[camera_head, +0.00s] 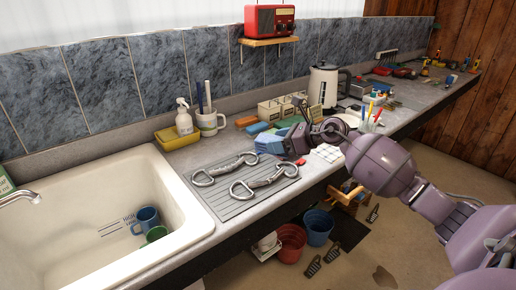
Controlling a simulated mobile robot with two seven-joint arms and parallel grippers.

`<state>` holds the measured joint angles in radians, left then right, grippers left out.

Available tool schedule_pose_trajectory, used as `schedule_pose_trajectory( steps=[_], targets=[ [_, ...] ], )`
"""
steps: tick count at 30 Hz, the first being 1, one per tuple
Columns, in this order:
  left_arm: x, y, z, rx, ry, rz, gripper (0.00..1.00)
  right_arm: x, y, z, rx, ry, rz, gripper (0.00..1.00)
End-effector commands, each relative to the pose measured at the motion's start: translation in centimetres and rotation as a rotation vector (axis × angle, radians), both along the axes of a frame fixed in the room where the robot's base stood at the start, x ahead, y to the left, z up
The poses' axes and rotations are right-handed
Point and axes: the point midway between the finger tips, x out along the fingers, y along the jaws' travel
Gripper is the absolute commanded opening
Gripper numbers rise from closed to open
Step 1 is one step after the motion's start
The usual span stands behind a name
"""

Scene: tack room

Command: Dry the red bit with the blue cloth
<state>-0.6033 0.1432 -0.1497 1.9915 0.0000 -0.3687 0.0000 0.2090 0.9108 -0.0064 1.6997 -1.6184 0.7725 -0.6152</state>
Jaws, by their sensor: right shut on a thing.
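Two metal bits lie on the grey ribbed mat (237,207) beside the sink: a farther bit (224,168) and a nearer bit (264,181). Both look silver. A small red piece (300,162) shows at the mat's right end; I cannot tell if it belongs to a bit. The blue cloth (270,143) is at the mat's far right corner, bunched at my right gripper (293,140). That gripper is shut on the cloth, low over the counter, apart from both bits. Its fingertips are partly hidden. My left gripper is out of view.
The white sink (190,222) holds a blue mug (146,219) and a green one (156,233).

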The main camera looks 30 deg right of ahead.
Motion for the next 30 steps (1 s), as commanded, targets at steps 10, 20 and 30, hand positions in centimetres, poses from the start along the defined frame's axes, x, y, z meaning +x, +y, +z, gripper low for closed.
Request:
schedule_pose_trajectory(
  steps=[10,20,30],
  targets=[
    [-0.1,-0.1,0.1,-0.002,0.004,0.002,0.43,-0.2,0.0,0.3,0.000,0.000,0.000,0.36],
    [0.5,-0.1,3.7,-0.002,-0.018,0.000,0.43,-3.0,-0.3,3.0,-0.002,-0.001,0.000,0.36],
    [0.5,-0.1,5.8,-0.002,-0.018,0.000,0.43,-6.1,-0.6,5.5,-0.001,0.000,0.000,0.36]
  ],
)
